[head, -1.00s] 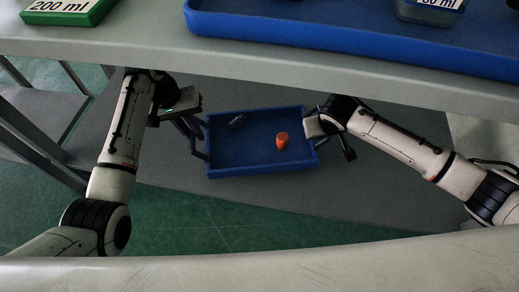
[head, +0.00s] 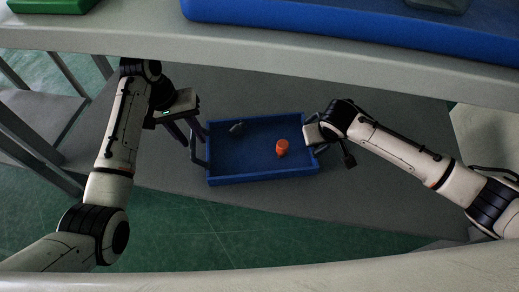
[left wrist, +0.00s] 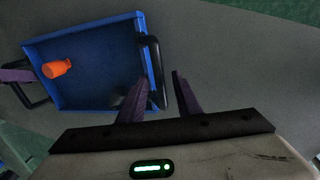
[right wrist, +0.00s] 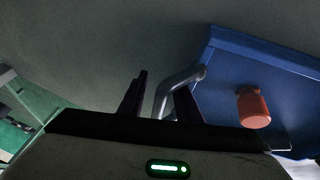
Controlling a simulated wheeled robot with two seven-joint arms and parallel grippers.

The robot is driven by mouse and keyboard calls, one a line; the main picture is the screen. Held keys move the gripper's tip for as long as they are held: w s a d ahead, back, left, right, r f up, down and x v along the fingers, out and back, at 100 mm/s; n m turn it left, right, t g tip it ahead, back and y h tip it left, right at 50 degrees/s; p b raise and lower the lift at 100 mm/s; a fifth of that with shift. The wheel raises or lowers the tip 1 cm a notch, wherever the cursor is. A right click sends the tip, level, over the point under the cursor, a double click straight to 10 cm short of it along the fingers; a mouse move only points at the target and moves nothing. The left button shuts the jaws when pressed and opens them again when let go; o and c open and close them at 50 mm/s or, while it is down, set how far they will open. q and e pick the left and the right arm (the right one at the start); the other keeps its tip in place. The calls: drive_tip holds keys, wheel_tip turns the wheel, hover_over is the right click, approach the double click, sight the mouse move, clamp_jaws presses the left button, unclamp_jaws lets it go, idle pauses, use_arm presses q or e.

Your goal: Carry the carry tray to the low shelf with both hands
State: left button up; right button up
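The blue carry tray (head: 262,179) rests on the grey low shelf (head: 370,200) under the counter. My left gripper (head: 190,133) is open, above and beside the tray's left handle (head: 196,152). In the left wrist view, that black handle (left wrist: 155,60) shows between the spread fingers. My right gripper (right wrist: 162,82) is open at the other handle (right wrist: 181,80), which shows between its fingers. Neither gripper is visibly closed on a handle. The right fingertips are partly hidden in the head view.
The grey counter (head: 130,42) overhangs the shelf, with a larger blue tray (head: 350,37) and a green block (head: 50,6) on it. A grey frame (head: 35,150) stands at the left. Green floor (head: 230,240) shows in front of the shelf.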

use_arm(q)
wheel_tip(320, 180, up, 10)
drive_tip(key=a, duration=0.2)
use_arm(e)
drive_tip(key=v, duration=1.2)
drive_tip(key=shift+a, duration=0.1)
